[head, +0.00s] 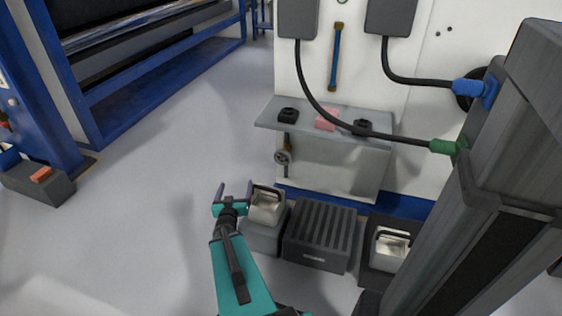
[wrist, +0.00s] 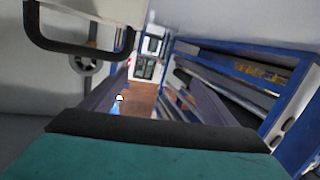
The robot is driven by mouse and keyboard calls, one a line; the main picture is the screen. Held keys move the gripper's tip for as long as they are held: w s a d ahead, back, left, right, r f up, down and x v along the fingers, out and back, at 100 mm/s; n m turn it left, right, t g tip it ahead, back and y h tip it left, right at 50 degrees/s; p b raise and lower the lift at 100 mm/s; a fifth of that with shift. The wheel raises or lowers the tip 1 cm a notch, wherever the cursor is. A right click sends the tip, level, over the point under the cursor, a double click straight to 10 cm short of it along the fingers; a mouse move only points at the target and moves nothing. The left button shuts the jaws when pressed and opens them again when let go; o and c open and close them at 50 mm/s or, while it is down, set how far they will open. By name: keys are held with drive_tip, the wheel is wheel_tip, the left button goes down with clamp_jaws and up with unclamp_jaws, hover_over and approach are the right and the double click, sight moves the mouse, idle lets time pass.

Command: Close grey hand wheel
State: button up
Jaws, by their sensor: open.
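The grey hand wheel (head: 283,156) is a small spoked ring on a dark stem below the front of the grey shelf in the head view. It also shows at the upper left of the wrist view (wrist: 83,64), partly behind a dark handle. My gripper (head: 235,189) is open and empty, its two purple fingers apart. In the head view it appears below and left of the wheel, beside a metal container, and does not touch the wheel. The wheel's turning position cannot be told.
A metal container (head: 265,209) with a dark handle (wrist: 78,45) stands close to my gripper. A ribbed dark crate (head: 320,237) and another container (head: 391,246) stand to its right. The shelf (head: 268,116) overhangs the wheel.

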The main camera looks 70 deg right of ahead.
sight(282, 158)
drive_tip(key=s+d+r+m+g+h, duration=0.1)
drive_tip(key=s+d+g, duration=0.1)
drive_tip(key=s, duration=0.4)
drive_tip(key=s+d+r+m+g+h, duration=0.1)
drive_tip(key=s+d+r+m+g, duration=0.1)
drive_tip(key=s+d, duration=0.3)
drive_tip(key=shift+s+d+r+g, duration=0.15)
drive_tip(key=shift+s+r+g, duration=0.15)
drive_tip(key=shift+s, duration=0.6)
drive_tip(key=shift+d+b, duration=0.15)
drive_tip(key=shift+b, duration=0.15)
drive_tip(key=d+b, duration=0.1)
drive_tip(key=d, duration=0.2)
drive_tip(key=d+b, duration=0.1)
drive_tip(key=d, duration=0.5)
drive_tip(key=shift+w+d+f+b, duration=0.1)
drive_tip(key=shift+w+d+b, duration=0.25)
drive_tip(key=shift+b, duration=0.05)
drive_tip(key=shift+d, duration=1)
drive_tip(key=c, duration=1.1)
drive_tip(key=shift+o, duration=0.2)
